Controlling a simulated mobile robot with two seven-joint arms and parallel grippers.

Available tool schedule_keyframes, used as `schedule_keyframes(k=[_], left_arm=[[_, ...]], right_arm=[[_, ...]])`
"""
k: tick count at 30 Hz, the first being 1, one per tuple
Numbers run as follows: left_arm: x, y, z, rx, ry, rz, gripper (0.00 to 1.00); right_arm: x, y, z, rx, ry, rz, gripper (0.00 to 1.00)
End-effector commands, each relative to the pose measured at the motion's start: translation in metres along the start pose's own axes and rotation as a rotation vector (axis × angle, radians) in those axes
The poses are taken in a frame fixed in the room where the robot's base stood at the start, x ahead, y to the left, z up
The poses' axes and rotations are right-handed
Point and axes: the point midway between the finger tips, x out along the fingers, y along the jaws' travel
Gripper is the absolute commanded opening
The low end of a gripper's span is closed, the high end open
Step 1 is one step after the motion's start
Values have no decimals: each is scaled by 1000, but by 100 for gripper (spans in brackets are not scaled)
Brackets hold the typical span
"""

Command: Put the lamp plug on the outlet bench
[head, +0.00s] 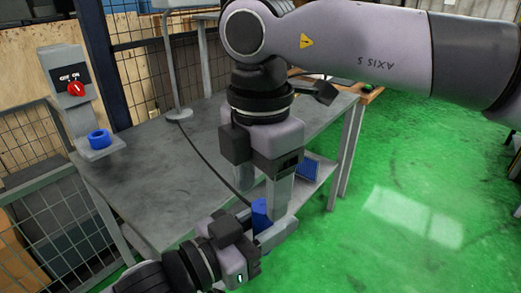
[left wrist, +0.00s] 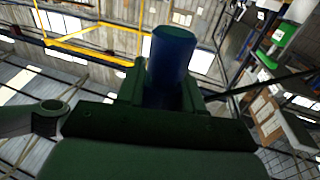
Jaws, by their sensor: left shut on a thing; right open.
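The blue lamp plug (head: 261,213) is held in front of the grey bench (head: 155,165); a dark cable runs from it to the lamp stand (head: 178,110). My left gripper (head: 270,234) is shut on the plug. In the left wrist view the plug (left wrist: 172,55) stands out from the fingers as a blue cylinder. My right gripper (head: 264,196) points down, open, with its fingers close around the plug; I cannot tell whether they touch it. A grey outlet post with a red switch (head: 76,88) and a blue round socket (head: 98,139) stands at the bench's left corner.
The bench top between the post and the lamp stand is mostly clear. A wire mesh fence (head: 60,225) stands on the left. A blue item (head: 308,168) is on a lower shelf at the bench's right. Green floor (head: 410,190) is open on the right.

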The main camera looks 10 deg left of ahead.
Motion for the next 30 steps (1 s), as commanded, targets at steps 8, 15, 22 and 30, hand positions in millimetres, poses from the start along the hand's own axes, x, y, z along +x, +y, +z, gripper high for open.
schedule_keyframes(k=[8,15,22,30], left_arm=[[0,0,-1,0,1,0,3],[0,0,0,0,1,0,3],[0,0,0,0,1,0,3],[0,1,0,0,1,2,66]], right_arm=[[30,0,0,1,1,0,62],[33,0,0,1,1,1,62],[33,0,0,1,1,1,19],[32,0,0,1,1,3,1]])
